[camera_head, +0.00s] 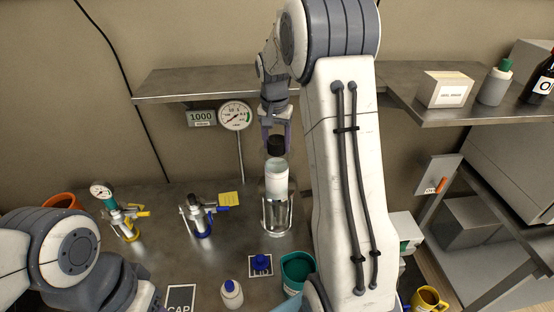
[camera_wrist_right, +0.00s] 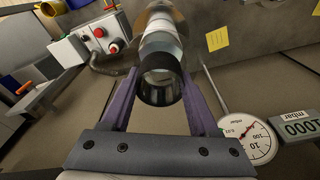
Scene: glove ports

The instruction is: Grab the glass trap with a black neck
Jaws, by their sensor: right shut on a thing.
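The glass trap (camera_head: 276,178) stands upright near the back of the bench, with a black neck (camera_head: 276,146) at its top and a pale, whitish section below. Its lower part is inside or behind a clear vessel with a metal frame (camera_head: 277,215); I cannot tell if it is raised. My right gripper (camera_head: 276,132) points down and is shut on the black neck. In the right wrist view, its purple fingers (camera_wrist_right: 160,82) stand either side of the black neck (camera_wrist_right: 161,66). My left gripper (camera_head: 148,297) shows only partly at the bottom left; its jaws are unclear.
A metal shelf (camera_head: 185,82) runs behind the right gripper. A round gauge (camera_head: 235,115) and a 1000 display (camera_head: 201,117) are left of it. Two metal valve fittings (camera_head: 125,222) (camera_head: 198,215) stand left of the trap. A teal cup (camera_head: 296,270) and white bottle (camera_head: 231,293) stand in front.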

